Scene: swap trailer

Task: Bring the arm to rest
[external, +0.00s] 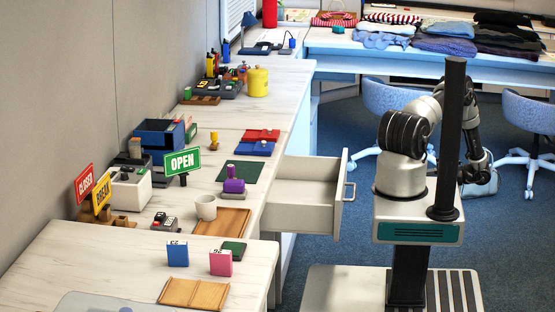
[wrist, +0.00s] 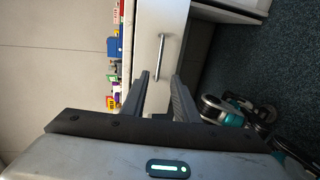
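My arm (external: 425,113) is bent at the right of the external view, partly behind the black column on my base. Its far end hangs down at the right, and the fingers cannot be made out there. In the wrist view my gripper (wrist: 160,77) has its two dark fingers apart, with nothing between them. A white drawer front with a metal bar handle (wrist: 158,57) shows beyond the fingertips, and the fingers look clear of it.
In the external view a white drawer (external: 308,190) stands pulled out from the counter, with its handle (external: 350,191) facing my base. Blue chairs (external: 527,115) and a clothes-covered table (external: 430,50) stand behind. The counter (external: 100,265) holds signs, blocks and a mug. Some blue floor is clear.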

